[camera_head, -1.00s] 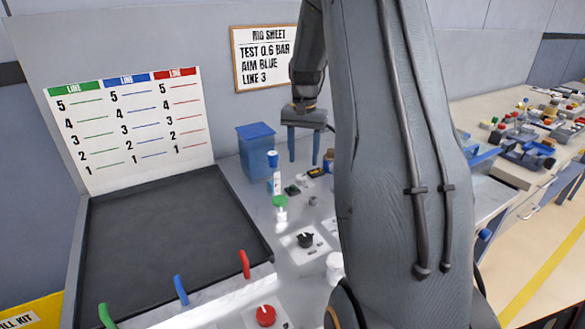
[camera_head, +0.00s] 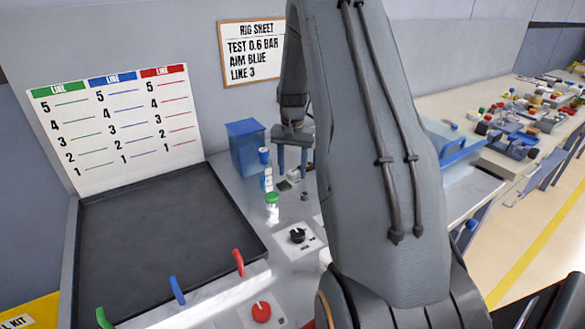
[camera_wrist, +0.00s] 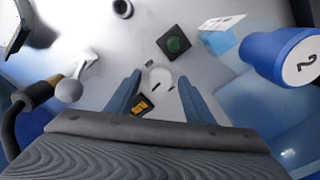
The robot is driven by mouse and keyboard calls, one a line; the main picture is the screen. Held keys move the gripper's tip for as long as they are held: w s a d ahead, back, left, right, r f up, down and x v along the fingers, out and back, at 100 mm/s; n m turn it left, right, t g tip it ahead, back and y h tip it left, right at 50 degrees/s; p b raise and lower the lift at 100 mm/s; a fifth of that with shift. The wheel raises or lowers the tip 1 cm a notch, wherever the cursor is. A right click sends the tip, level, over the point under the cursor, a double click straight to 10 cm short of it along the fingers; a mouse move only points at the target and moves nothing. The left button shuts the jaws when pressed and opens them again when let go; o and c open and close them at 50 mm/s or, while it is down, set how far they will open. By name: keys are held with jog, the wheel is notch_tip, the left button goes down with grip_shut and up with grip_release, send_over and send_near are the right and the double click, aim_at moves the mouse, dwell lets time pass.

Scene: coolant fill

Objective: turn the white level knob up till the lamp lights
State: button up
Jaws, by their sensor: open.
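The white level knob (camera_wrist: 159,79) is a pale round knob with a dark pointer mark, in the wrist view. My gripper (camera_wrist: 160,76) is open, with one blue-grey finger on each side of the knob. I cannot tell whether the fingers touch it. A dark green round lamp or button (camera_wrist: 175,43) on a black square plate lies just beyond the knob. It looks unlit.
A small black box with an orange switch (camera_wrist: 143,104) sits by the left finger. A blue cylinder marked 2 (camera_wrist: 283,55) stands close on the right, and a ball-ended lever (camera_wrist: 69,90) on the left.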

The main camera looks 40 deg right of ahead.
aim_at(293, 172)
jog(key=shift+c, duration=0.5)
jog(key=c, duration=0.9)
jog(key=shift+m+b, duration=0.4)
jog(key=shift+m, duration=1.2)
jog(key=shift+c, duration=0.2)
jog(key=o, duration=1)
jog(key=shift+o, duration=0.2)
jog(key=shift+r, duration=0.15)
jog(key=shift+r+b, duration=1.1)
jog(key=shift+r, duration=2.7)
